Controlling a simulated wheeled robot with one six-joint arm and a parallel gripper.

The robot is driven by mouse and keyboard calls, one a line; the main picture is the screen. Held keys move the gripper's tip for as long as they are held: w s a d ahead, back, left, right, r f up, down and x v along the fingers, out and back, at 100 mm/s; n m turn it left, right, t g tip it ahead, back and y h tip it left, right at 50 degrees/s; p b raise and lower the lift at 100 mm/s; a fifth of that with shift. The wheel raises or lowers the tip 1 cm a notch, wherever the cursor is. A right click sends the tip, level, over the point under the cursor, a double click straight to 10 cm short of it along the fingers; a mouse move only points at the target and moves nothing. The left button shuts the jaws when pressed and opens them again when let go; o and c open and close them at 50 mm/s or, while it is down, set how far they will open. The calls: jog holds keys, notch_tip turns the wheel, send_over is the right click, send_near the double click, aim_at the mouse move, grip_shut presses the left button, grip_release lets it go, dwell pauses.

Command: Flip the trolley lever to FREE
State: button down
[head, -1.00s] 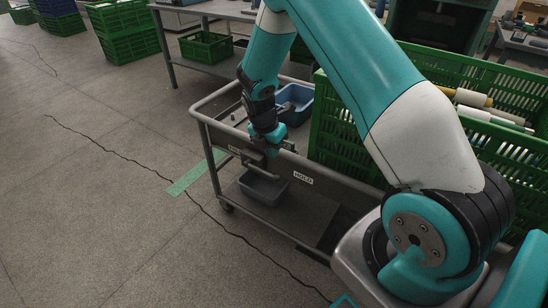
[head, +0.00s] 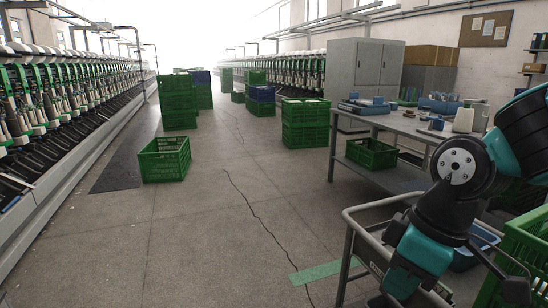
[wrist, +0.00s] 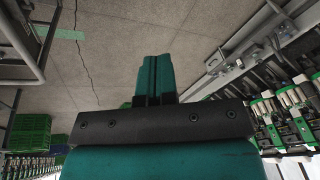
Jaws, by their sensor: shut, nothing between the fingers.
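The trolley (head: 347,258) stands at the lower right of the head view, showing its grey tube rail and part of its end. My arm covers much of it. The lever and its FREE and HOLD marks cannot be made out in either current view, so its position cannot be told. My gripper (wrist: 154,66) shows in the wrist view with its teal fingers together and nothing between them. Bare floor lies behind the fingers there. In the head view my wrist is over the trolley's near end; the fingertips cannot be made out.
A green crate (head: 525,245) sits at the trolley's right. Green floor tape (head: 325,271) lies left of the trolley. A workbench (head: 395,122) stands behind it. A lone green crate (head: 165,159) and stacked crates (head: 305,124) stand on the floor.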

jog(key=s+a+r+m+y, duration=0.1)
jog(key=s+a+r+m, duration=0.2)
jog(key=s, duration=0.6)
notch_tip(320, 180, up, 14)
jog(key=p, duration=1.4)
jog(key=shift+d, duration=0.3)
jog(key=c, duration=1.7)
grip_release()
jog(key=shift+s+r+p, duration=0.1)
jog(key=shift+r+p, duration=0.2)
jog(key=shift+c, duration=0.2)
jog(key=o, duration=0.7)
jog(key=shift+c, duration=0.2)
